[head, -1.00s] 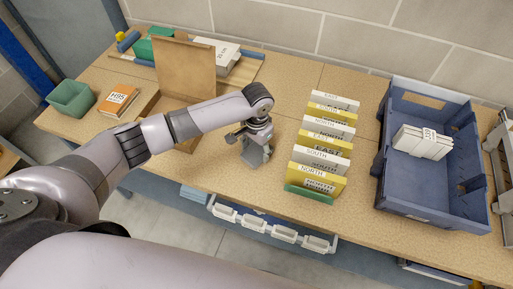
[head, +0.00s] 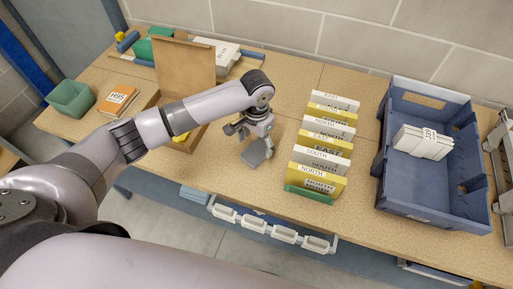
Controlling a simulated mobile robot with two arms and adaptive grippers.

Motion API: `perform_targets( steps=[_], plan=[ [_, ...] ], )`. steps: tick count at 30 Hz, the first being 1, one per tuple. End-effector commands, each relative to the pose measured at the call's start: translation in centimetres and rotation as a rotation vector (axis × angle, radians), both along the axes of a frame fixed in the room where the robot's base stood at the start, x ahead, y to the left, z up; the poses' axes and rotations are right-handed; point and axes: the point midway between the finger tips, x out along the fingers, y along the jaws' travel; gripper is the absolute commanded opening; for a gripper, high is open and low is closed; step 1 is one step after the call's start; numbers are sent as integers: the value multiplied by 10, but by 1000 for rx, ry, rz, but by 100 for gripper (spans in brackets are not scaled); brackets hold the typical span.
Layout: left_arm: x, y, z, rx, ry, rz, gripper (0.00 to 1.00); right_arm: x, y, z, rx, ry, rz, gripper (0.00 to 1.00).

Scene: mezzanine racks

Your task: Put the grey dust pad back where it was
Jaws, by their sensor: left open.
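The grey dust pad (head: 257,152), a small flat grey square, shows on the wooden worktop just below my left gripper. My left gripper (head: 249,136) is open, close above the pad's far edge. I cannot tell whether a finger still touches the pad. The open wooden box (head: 188,63) with its raised lid stands left of the gripper. My left forearm hides much of the box, and a bit of yellow shows inside it. My right gripper is not in view.
A row of yellow and white labelled cards (head: 322,153) stands right of the gripper. Beyond it is a blue crate (head: 383,152) holding white packs. An orange book (head: 117,99) and a green bin (head: 70,97) are at the left. The worktop between box and cards is mostly clear.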

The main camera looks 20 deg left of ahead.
Motion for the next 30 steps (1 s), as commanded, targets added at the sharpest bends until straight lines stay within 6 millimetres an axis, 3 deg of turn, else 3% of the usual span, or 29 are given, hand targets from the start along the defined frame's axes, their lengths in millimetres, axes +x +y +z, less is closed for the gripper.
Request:
perform_targets(
  steps=[6,12,30],
  plan=[
    [1,-1,48,-3,-3,-1,73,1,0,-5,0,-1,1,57],
    [0,-1,75,-1,0,0,73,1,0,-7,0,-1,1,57],
    [0,-1,83,0,1,0,73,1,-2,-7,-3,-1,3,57]
  ],
)
